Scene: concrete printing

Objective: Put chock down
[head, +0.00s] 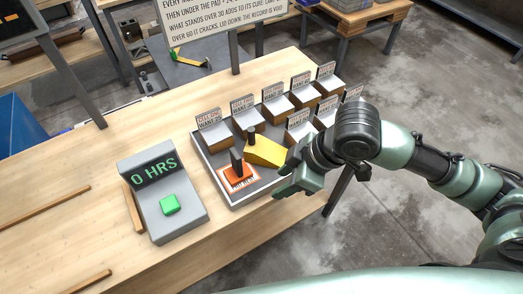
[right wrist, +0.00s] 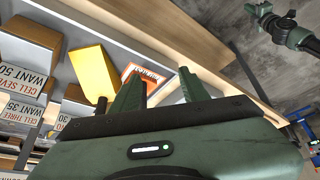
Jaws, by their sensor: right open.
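The chock, a yellow wedge (head: 264,151) with a dark peg, rests in the grey tray (head: 203,152), beside an orange pad (head: 232,186) with a dark upright handle. The wedge (right wrist: 95,72) and the orange pad (right wrist: 146,74) also show in the right wrist view. My right gripper (head: 283,178) is open at the tray's right edge. In the right wrist view its fingers (right wrist: 156,92) are apart with nothing held between them, and the wedge lies to their left. A small green arm end (right wrist: 262,12) shows at the top right there, too small to read its jaws.
Several labelled cell blocks (head: 276,101) stand in the tray's far and right parts. A grey console (head: 163,195) reading "0 HRS" with a green button stands left of the tray. Wooden strips (head: 46,206) lie on the left of the bench. A sign (head: 232,27) stands behind.

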